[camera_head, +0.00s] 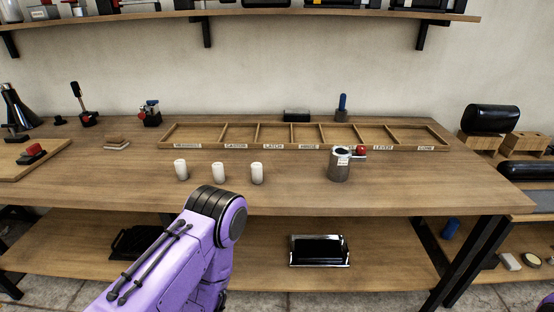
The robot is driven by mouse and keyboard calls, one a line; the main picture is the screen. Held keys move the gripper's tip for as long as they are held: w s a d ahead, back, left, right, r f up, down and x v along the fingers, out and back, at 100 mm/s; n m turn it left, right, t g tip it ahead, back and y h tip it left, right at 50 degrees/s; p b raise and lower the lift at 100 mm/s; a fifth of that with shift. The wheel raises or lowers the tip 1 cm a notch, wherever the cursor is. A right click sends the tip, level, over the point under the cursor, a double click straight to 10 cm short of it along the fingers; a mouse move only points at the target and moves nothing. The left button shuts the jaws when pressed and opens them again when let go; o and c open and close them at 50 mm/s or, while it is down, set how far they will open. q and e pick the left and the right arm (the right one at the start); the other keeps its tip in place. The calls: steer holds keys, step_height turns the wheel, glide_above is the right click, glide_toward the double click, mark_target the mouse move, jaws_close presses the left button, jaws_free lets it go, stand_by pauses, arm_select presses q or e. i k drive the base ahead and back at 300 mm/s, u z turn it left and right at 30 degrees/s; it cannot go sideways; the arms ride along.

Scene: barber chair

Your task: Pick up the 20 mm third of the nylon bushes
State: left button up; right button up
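Three white nylon bushes stand upright in a row on the workbench, in front of the divided tray. They are the left bush (181,170), the middle bush (218,173) and the right bush (257,173). They look alike in shape and size, and no size marking is readable on them. One purple arm of mine rises from the bottom edge, left of centre, with its dark joint below the bushes and apart from them. Neither gripper shows.
A wooden tray (163,141) with several labelled, empty-looking compartments lies behind the bushes. A grey metal cylinder (339,168) with a label stands to their right, near a red ball-topped item (360,151). The bench front (300,207) is clear. A shelf (390,275) runs below.

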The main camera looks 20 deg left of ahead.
mark_target(181, 171)
steer(key=u, duration=0.25)
steer(key=k, duration=1.3)
steer(key=u, duration=0.75)
steer(key=i, duration=0.7)
steer(key=u, duration=0.85)
steer(key=i, duration=1)
steer(key=z, duration=0.8)
steer(key=i, duration=0.7)
steer(key=z, duration=0.75)
